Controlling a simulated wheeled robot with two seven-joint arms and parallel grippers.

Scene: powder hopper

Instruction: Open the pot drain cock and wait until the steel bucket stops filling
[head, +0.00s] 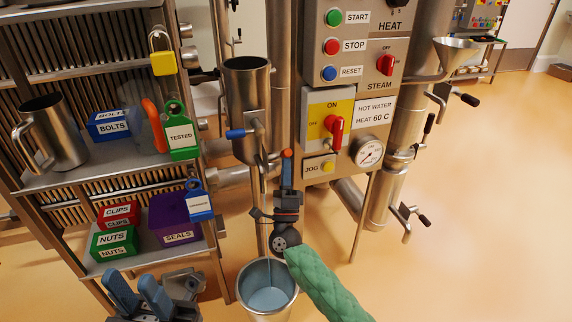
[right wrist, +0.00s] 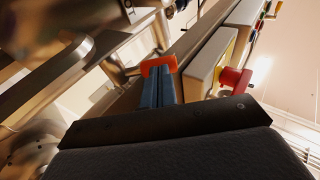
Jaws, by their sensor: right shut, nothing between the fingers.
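The steel pot (head: 247,95) stands left of the control panel. A valve with a blue handle (head: 238,133) sits low on it, the handle pointing left. The steel bucket (head: 266,309) is on the floor below, with a bluish-grey surface inside and a thin pale line above it, perhaps a stream. My right gripper (head: 287,168) is upright and shut, right of the pot's pipe. An orange piece (head: 287,153) is at its fingertips; in the right wrist view, the orange piece (right wrist: 158,64) lies across them. Contact is unclear. My left gripper (head: 138,288) is open and empty at lower left.
A shelf rack (head: 110,176) with labelled boxes, a mug and hanging tags fills the left. The control panel (head: 352,45) with red knobs and a gauge (head: 368,152) is close right of my right gripper. The floor at right is clear.

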